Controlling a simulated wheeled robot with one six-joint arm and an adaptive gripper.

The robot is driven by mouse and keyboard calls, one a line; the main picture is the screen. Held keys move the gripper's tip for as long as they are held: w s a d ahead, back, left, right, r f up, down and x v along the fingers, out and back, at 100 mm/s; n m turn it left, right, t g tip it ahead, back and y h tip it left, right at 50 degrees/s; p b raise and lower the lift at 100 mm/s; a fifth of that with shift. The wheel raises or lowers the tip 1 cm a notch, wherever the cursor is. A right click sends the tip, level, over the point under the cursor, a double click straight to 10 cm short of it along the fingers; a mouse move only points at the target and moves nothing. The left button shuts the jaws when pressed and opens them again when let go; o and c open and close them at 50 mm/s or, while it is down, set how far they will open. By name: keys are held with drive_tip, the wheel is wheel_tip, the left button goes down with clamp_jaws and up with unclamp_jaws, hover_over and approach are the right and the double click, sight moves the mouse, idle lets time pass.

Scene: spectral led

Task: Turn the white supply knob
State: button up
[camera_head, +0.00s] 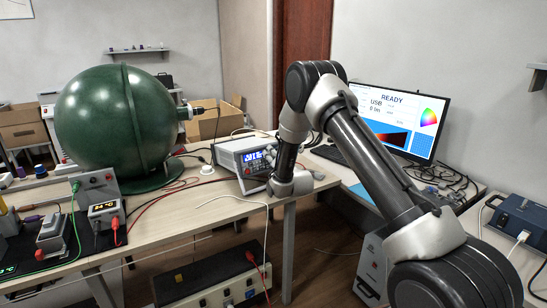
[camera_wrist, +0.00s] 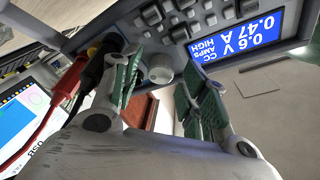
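The white supply knob (camera_wrist: 160,68) is on the front panel of the power supply (camera_wrist: 215,22) in the wrist view, below several grey buttons and left of the blue display (camera_wrist: 238,36). The display reads 0.6 V and 0.47 A. My gripper (camera_wrist: 161,78) is open, with one green-padded finger on each side of the knob. A gap shows on both sides; I cannot tell the exact depth. In the head view the power supply (camera_head: 236,150) stands on the wooden bench, with my wrist in front of its right side, hiding the knob.
Red and black plugs (camera_wrist: 82,72) stick out of the panel close beside my left finger. A large green sphere (camera_head: 118,125) stands left on the bench (camera_head: 215,205). A monitor (camera_head: 405,115) reading READY is behind my arm. A second supply (camera_head: 215,280) sits below the bench.

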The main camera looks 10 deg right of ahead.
drive_tip(key=c, duration=0.7)
drive_tip(key=shift+c, duration=0.2)
drive_tip(key=shift+m, duration=0.4)
drive_tip(key=shift+r+m+g+h, duration=0.1)
drive_tip(key=shift+m+g+h, duration=0.25)
drive_tip(key=shift+m, duration=1.1)
drive_tip(key=shift+r+m+g+h, duration=0.1)
drive_tip(key=shift+m+g+h, duration=0.2)
drive_tip(key=shift+m, duration=1.15)
drive_tip(key=o, duration=1)
drive_tip(key=shift+o, duration=0.2)
